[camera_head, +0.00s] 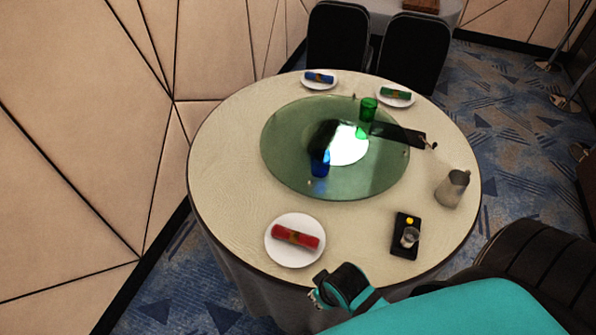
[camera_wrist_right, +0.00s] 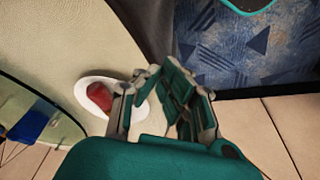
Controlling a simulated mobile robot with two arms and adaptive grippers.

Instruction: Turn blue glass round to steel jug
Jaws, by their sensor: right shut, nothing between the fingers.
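The blue glass (camera_head: 320,165) stands on the near left part of a round green glass turntable (camera_head: 285,150). The blue glass also shows at the left edge of the right wrist view (camera_wrist_right: 30,122). The steel jug (camera_head: 453,190) stands on the cream table, to the right of the turntable and off it. My right gripper (camera_head: 318,296) is at the table's near edge, close to the plate with the red napkin and apart from the turntable. In the right wrist view my right gripper (camera_wrist_right: 164,72) is shut and empty. My left gripper is not in view.
A green glass (camera_head: 368,109) stands on the turntable's far right part. A plate with a red napkin roll (camera_head: 295,237) lies near my gripper. A black tray (camera_head: 407,248) holds a small clear glass. Two more plates (camera_head: 320,86) lie at the far side. Black chairs (camera_head: 338,40) stand behind.

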